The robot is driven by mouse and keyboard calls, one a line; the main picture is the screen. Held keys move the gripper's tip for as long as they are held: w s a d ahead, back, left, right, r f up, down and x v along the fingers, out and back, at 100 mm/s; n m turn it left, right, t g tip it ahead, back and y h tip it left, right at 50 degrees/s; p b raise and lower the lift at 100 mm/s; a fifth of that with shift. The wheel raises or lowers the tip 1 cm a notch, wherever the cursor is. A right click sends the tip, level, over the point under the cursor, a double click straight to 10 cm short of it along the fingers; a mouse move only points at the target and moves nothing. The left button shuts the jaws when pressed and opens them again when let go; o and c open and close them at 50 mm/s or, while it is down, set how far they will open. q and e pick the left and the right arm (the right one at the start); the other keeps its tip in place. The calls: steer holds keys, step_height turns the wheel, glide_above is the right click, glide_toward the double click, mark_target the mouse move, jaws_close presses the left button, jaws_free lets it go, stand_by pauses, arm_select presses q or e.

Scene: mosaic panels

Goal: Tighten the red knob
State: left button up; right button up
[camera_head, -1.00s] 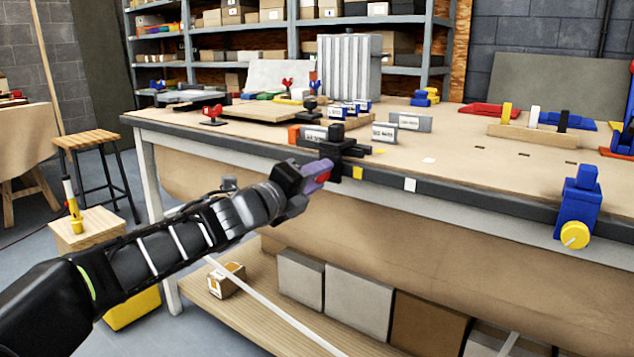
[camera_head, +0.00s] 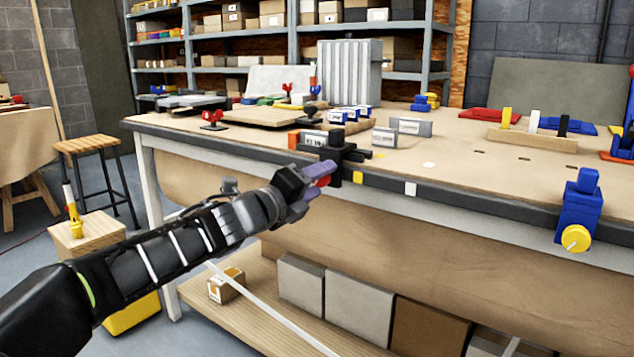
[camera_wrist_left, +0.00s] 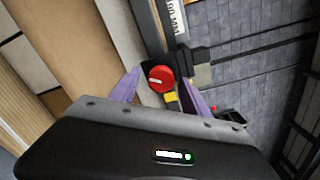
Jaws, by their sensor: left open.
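The red knob (camera_head: 323,181) is on the front of a black clamp (camera_head: 338,155) fixed to the workbench's front edge. In the left wrist view the round red knob (camera_wrist_left: 160,79) with a pale line across its face lies between the two purple fingers. My left gripper (camera_head: 313,187) is open, its fingers on either side of the knob; I cannot tell whether they touch it. In the left wrist view the left gripper (camera_wrist_left: 160,88) shows both fingertips apart. My right gripper is not in view.
The workbench (camera_head: 470,160) holds labelled grey blocks (camera_head: 410,126) and several small tools. A blue clamp (camera_head: 579,208) with a yellow knob (camera_head: 575,238) is on the edge at right. Boxes stand on the lower shelf (camera_head: 240,318). A stool (camera_head: 88,144) stands left.

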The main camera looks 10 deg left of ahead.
arm_select(q)
steer(key=p+v, duration=0.1)
steer(key=v, duration=0.7)
stand_by(0.5)
